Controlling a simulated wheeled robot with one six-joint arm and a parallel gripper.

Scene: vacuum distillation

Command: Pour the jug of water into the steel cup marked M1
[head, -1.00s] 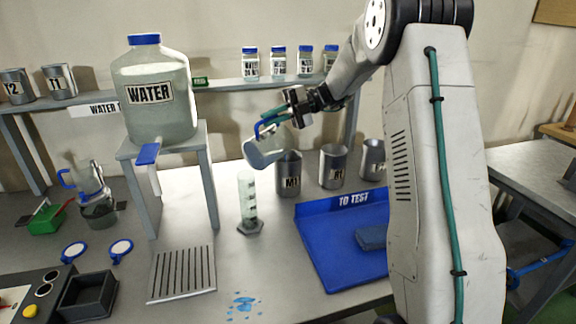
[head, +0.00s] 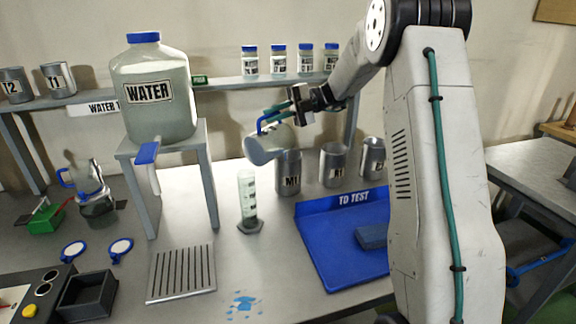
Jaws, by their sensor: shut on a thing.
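My gripper (head: 292,110) is shut on the blue handle of the clear jug (head: 269,146). The jug is tilted, its rounded end toward the lower left, and hangs above the bench. The steel cup marked M1 (head: 289,178) stands upright on the bench, just below and right of the jug. The jug overlaps the left of its rim in the picture. I cannot make out a stream of water or the level in the cup.
A measuring cylinder (head: 248,205) stands left of M1. Steel cup R1 (head: 333,166) and another cup (head: 373,158) stand to its right. The blue TO TEST tray (head: 325,250) is in front. A large WATER container (head: 160,118) sits on a stand at left.

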